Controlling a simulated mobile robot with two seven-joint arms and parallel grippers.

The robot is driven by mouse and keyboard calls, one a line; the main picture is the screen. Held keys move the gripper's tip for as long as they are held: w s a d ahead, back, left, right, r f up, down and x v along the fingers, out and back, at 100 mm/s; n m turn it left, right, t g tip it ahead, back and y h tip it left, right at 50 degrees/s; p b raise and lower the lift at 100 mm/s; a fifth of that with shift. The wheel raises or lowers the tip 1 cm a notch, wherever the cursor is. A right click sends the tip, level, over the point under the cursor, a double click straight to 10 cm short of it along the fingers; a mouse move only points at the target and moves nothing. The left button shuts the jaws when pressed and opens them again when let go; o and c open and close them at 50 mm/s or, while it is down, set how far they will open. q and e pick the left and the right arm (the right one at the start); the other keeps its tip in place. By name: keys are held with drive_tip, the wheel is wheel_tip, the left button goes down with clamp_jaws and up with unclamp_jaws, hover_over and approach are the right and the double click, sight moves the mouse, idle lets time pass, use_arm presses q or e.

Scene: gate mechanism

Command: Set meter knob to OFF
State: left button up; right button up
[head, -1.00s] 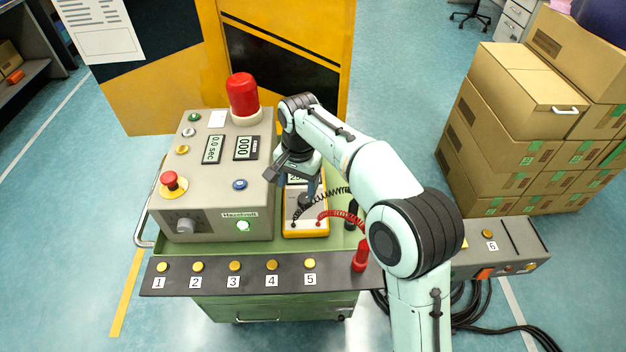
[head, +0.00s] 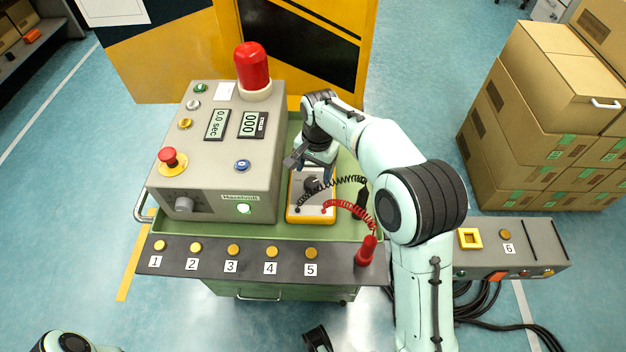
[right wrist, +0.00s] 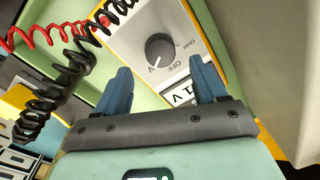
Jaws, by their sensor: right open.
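The yellow-edged meter (head: 325,216) lies on the green cart, right of the grey control box. Its round dark knob (right wrist: 159,49) shows clearly in the right wrist view, with OFF, OHM and V lettering around or near it. The knob's white mark is on its lower side, left of the OFF label; its exact setting is hard to tell. My right gripper (right wrist: 160,88) is open and empty, its blue fingers apart and short of the knob. In the head view the right gripper (head: 316,166) is above the meter's far end, covering its display. My left gripper's fingers are not visible.
The grey control box (head: 215,150) with a red lamp (head: 252,68) stands close left of the meter. Coiled black and red leads (head: 350,208) run along its right side to a red probe (head: 367,250). A numbered button strip (head: 215,266) lines the front edge.

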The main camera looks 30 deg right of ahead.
sight(313, 182)
wheel_tip(313, 182, down, 5)
drive_tip(key=shift+w+r+b, duration=0.1)
drive_tip(key=shift+w+b, duration=0.05)
drive_tip(key=shift+b, duration=0.15)
drive_tip(key=c, duration=1.1)
drive_tip(key=shift+o, duration=0.2)
